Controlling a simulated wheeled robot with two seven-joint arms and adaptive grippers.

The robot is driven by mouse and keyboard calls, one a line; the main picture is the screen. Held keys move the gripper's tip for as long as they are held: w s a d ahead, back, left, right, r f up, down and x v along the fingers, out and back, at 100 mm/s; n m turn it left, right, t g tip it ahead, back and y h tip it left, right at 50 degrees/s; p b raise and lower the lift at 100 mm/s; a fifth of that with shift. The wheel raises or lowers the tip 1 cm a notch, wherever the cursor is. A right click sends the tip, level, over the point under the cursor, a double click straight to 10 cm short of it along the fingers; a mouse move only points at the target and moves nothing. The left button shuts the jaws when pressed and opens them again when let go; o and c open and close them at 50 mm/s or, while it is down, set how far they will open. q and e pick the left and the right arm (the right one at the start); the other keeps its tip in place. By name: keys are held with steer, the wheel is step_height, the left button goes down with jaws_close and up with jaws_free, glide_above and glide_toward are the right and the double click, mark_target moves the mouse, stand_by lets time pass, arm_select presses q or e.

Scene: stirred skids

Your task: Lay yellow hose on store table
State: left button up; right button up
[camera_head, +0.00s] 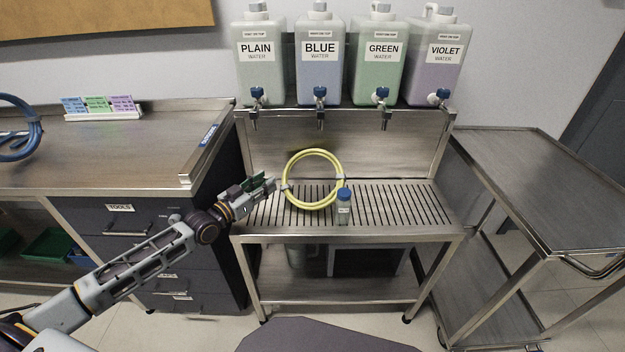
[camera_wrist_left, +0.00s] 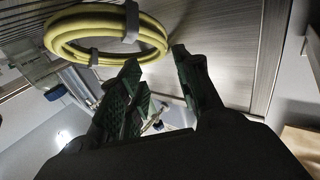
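The yellow hose (camera_head: 313,152) is a round coil with grey bands at the slatted drain stand. I cannot tell whether it lies flat or leans on the back panel. My left gripper (camera_head: 271,184) is at the coil's left side. In the left wrist view the hose (camera_wrist_left: 62,38) is at the upper left, just beyond the fingertips. The left gripper (camera_wrist_left: 155,62) is open, with a gap between its fingers and no hose clearly in it. My right gripper is out of view. No readable label tells which surface is the store table; a steel bench (camera_head: 100,165) stands at left.
A small blue-capped bottle (camera_head: 343,210) stands on the slats (camera_head: 400,205), close to the coil. Several water jugs (camera_head: 320,60) with taps stand above. A bare steel cart (camera_head: 560,185) is at right. The bench holds coloured cards (camera_head: 100,105) and a blue hose (camera_head: 30,125).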

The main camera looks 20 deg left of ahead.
mark_target(289, 166)
arm_select(q)
steer(key=shift+x, duration=1.05)
steer(key=shift+w+d+b, duration=0.15)
steer(key=shift+w+b, duration=0.25)
steer(key=shift+w, duration=0.05)
steer(key=shift+w+d, duration=0.3)
steer(key=shift+w, duration=0.35)
steer(key=shift+w+d+b, duration=0.15)
steer(key=shift+w+b, duration=0.15)
steer(key=shift+w, duration=0.15)
steer(key=shift+b+x, duration=0.3)
steer(key=shift+x, duration=0.7)
steer(key=shift+w+d, duration=0.1)
steer(key=shift+w, duration=0.1)
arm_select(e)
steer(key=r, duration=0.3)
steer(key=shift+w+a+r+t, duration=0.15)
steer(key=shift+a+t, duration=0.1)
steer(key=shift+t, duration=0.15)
arm_select(q)
steer(key=shift+w, duration=0.15)
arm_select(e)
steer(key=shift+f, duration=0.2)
